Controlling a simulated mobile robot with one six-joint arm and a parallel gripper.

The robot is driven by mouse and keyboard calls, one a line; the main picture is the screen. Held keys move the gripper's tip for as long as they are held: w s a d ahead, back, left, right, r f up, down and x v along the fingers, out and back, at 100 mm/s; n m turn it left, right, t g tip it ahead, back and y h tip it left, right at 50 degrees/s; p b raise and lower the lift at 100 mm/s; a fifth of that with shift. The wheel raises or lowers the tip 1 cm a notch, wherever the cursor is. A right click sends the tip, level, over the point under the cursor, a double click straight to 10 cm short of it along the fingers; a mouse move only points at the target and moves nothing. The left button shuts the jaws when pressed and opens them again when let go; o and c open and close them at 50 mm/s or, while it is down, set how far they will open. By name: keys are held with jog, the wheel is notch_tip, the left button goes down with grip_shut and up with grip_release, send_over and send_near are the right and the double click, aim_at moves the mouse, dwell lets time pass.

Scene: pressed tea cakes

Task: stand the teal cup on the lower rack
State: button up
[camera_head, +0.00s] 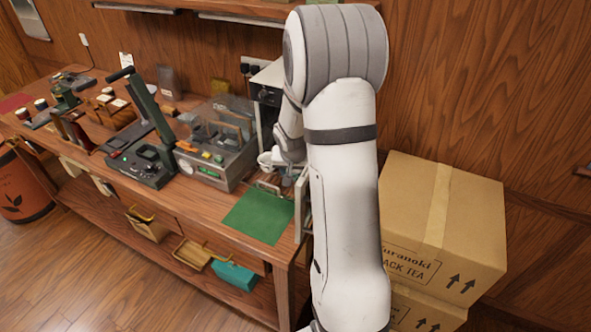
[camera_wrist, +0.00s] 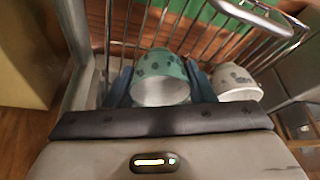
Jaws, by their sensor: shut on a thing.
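The teal cup (camera_wrist: 162,66) with dark marks shows in the wrist view, its pale open mouth facing the camera. My gripper (camera_wrist: 160,82) is shut on it, one blue finger at each side. A wire rack (camera_wrist: 118,28) lies just beyond the cup; whether the cup touches it I cannot tell. A white patterned cup (camera_wrist: 236,78) is at the rack to the right of the teal cup. In the head view my gripper (camera_head: 287,168) is small at the bench's right end, largely behind my arm, and the teal cup cannot be made out there.
A green mat (camera_head: 258,216) lies on the bench near its right end. A grey machine (camera_head: 218,150) stands to its left. Cardboard boxes (camera_head: 440,215) are stacked right of my arm. A teal box (camera_head: 233,274) is on the shelf below the bench.

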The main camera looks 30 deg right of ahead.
jog(key=shift+f, duration=0.2)
jog(key=o, duration=1)
jog(key=shift+c, duration=0.2)
jog(key=shift+r, duration=0.15)
jog(key=shift+r, duration=0.2)
jog(key=b+v, duration=0.1)
jog(key=v, duration=1)
jog(key=shift+r+b, duration=0.35)
jog(key=shift+s, duration=0.15)
